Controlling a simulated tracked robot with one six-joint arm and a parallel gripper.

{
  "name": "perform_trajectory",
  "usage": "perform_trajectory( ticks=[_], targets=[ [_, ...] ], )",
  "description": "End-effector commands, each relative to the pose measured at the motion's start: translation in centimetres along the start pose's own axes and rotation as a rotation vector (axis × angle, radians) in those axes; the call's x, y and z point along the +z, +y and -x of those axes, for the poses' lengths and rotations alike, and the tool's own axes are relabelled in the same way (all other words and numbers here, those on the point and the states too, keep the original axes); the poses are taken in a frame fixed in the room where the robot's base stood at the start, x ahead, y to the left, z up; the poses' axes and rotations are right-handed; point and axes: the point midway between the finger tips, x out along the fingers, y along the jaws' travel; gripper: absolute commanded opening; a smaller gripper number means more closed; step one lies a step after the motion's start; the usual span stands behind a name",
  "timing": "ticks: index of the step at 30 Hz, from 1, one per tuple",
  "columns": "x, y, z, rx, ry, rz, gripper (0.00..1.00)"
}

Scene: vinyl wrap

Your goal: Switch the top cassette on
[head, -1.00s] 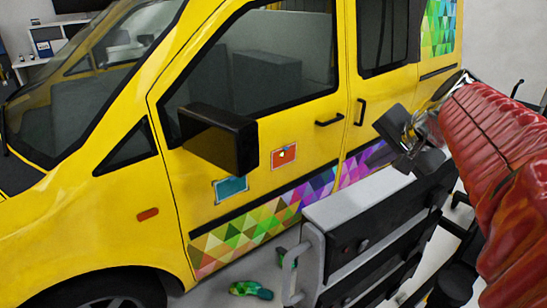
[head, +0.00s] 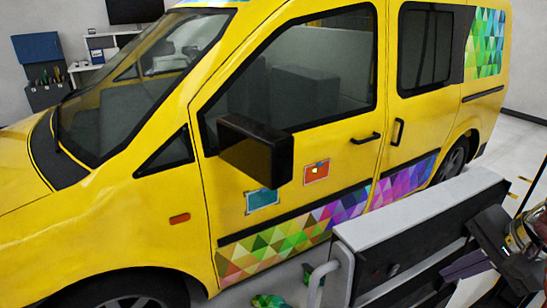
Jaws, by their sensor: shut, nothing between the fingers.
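The cart (head: 420,211) at the lower right has a pale grey top and a black front. The black top cassette (head: 412,267) sits just under that top, partly cut off by the frame's lower edge. A small dark reddish knob (head: 393,269) shows on its front. I cannot tell whether the cassette is on or off. My gripper (head: 478,250), with dark blocky fingers, is shut and empty in front of the right part of the cassette. It hides that part, and I cannot tell whether it touches it.
A yellow van (head: 180,245) with colourful triangle wrap (head: 290,228) stands behind the cart. Its black mirror (head: 257,150) juts out. A green patterned item (head: 268,301) lies on the floor.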

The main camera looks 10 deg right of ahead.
Motion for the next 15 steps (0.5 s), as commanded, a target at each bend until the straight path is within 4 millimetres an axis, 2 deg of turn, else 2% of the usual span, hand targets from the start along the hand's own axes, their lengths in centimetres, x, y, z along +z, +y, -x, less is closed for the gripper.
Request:
perform_trajectory(
  ticks=[8, 15],
  targets=[
    [0.0, 0.0, -0.9, 0.0, -0.001, -0.001, 0.0],
    [0.0, 0.1, -4.0, 0.001, -0.003, -0.001, 0.0]
  ],
)
